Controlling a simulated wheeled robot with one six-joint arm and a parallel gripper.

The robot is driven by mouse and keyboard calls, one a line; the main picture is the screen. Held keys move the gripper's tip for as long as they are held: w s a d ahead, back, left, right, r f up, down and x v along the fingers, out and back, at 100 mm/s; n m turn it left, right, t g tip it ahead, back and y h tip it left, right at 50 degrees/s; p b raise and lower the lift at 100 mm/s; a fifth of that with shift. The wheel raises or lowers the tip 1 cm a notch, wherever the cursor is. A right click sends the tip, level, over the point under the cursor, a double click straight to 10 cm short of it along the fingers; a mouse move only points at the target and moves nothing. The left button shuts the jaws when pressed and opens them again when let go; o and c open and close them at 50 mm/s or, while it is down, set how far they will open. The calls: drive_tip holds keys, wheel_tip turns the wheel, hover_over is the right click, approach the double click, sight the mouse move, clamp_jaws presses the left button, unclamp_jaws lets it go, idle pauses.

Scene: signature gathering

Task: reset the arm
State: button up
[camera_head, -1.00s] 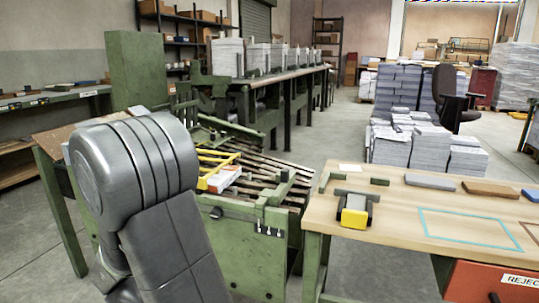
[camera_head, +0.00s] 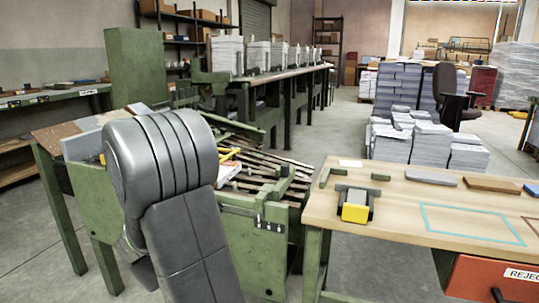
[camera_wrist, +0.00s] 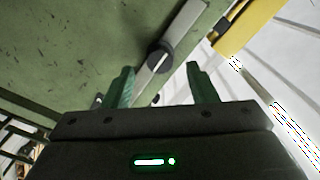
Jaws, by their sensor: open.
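My gripper (camera_wrist: 158,85) is open in the wrist view, with its two green fingers apart and nothing between them. Beyond the fingers are a green metal surface (camera_wrist: 80,45) and a grey bar with a dark round knob (camera_wrist: 160,55). In the head view my grey arm stands large at the left-centre and hides the gripper. The arm covers part of the green gathering machine (camera_head: 255,215).
A wooden table (camera_head: 400,212) with a yellow-and-grey tool (camera_head: 355,204) and a teal outline is at the right. Paper stacks (camera_head: 395,150) and a dark chair (camera_head: 447,95) stand behind it. A yellow part (camera_wrist: 245,25) shows at the wrist view's top right.

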drive_tip(key=shift+w+d+n+p, duration=0.1)
drive_tip(key=shift+w+n+p, duration=0.3)
drive_tip(key=shift+n+p, duration=2.15)
drive_tip(key=shift+w+d+n+p, duration=0.1)
drive_tip(key=shift+w+n+p, duration=0.35)
drive_tip(key=shift+n+p, duration=2.15)
drive_tip(key=shift+w+d+n+p, duration=0.1)
drive_tip(key=shift+w+n+p, duration=0.3)
drive_tip(key=shift+n+p, duration=2.15)
drive_tip(key=shift+n+b, duration=1.05)
drive_tip(key=shift+n, duration=0.05)
drive_tip(key=shift+r, duration=0.1)
